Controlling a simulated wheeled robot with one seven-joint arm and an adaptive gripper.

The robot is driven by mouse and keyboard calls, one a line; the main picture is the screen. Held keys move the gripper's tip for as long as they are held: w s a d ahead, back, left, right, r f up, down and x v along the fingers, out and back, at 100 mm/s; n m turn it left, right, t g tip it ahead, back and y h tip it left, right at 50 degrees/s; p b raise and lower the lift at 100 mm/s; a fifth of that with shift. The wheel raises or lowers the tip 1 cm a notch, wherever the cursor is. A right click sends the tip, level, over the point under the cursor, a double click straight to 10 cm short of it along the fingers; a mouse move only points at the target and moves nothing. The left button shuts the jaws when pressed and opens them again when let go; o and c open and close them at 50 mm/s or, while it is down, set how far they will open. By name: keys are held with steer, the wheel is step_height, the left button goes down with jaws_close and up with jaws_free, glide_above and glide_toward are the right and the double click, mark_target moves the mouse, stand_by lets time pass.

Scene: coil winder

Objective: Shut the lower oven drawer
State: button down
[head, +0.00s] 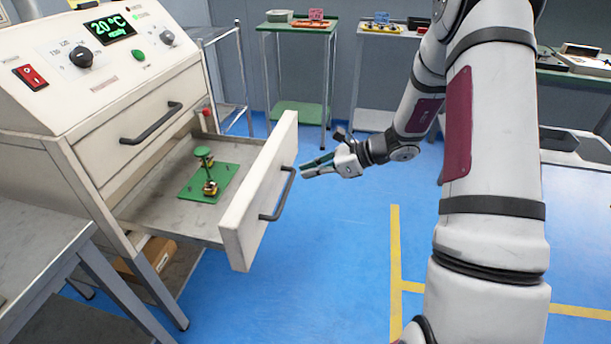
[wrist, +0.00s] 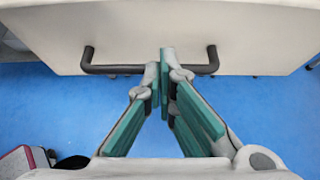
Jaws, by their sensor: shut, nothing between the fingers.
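The lower oven drawer (head: 262,195) stands pulled out from the cream oven, its front panel to the right of the oven body. Its dark bar handle (head: 279,196) is on the front face. Inside the drawer a green plate (head: 219,180) carries a small part with a green knob. My gripper (head: 304,171) is shut and empty, just right of the drawer front and near the upper end of the handle. In the wrist view the shut fingertips (wrist: 163,52) point at the drawer front (wrist: 240,28) and overlap the handle (wrist: 110,69). I cannot tell whether they touch it.
The upper drawer with its handle (head: 152,123) is shut. A grey metal table (head: 45,245) stands at the left front. Shelved stands (head: 300,110) line the back. The blue floor (head: 335,260) right of the drawer is clear.

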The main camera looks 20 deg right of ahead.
steer(key=b+x, duration=0.1)
steer(key=x, duration=0.7)
steer(key=shift+b, duration=0.3)
steer(key=shift+a, duration=0.1)
steer(key=w+a, duration=0.6)
steer(key=a, duration=0.3)
steer(key=w+a+b, duration=0.1)
steer(key=w+a, duration=0.6)
steer(key=a, duration=0.2)
steer(key=w+a+b, duration=0.1)
steer(key=w+a, duration=0.5)
steer(key=a, duration=0.3)
steer(key=shift+w, duration=0.3)
steer(key=shift+w+a+r, duration=0.1)
steer(key=shift+w+a, duration=0.05)
steer(key=shift+a+r, duration=0.1)
steer(key=shift+a, duration=0.05)
